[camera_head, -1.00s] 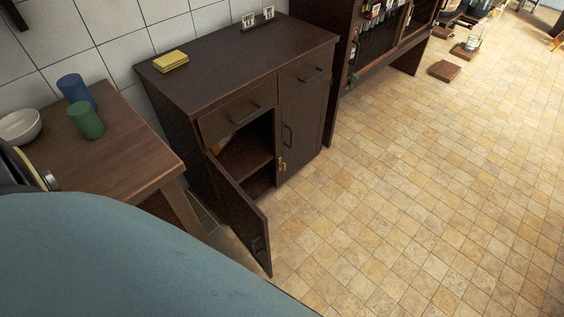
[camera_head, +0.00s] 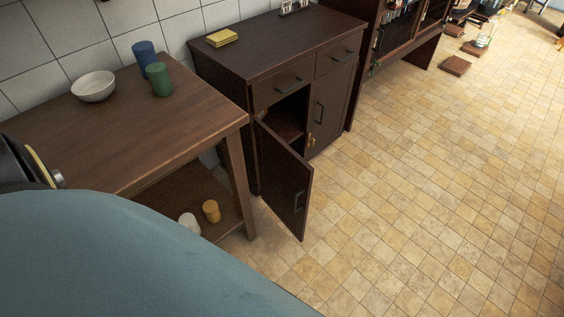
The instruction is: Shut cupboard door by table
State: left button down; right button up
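The dark brown cupboard (camera_head: 272,42) stands against the tiled wall, right of the wooden table (camera_head: 120,122). Its left door (camera_head: 286,180) stands open, swung out toward the floor on the table side, with a dark handle (camera_head: 299,201) near its free edge. The dark inside shows behind it. The right door (camera_head: 331,106) is shut. Neither gripper is in view; a dark round part of mine is at the left edge.
The table holds a white bowl (camera_head: 94,86), a blue cup (camera_head: 145,57) and a green cup (camera_head: 159,79). White and orange items stand on its lower shelf. A yellow box (camera_head: 222,38) lies on the cupboard. Tiled floor (camera_head: 430,190) is clear in front and right.

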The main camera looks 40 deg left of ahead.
aim_at(286, 177)
jog(key=u, duration=1.15)
jog(key=i, duration=0.1)
jog(key=u, duration=0.15)
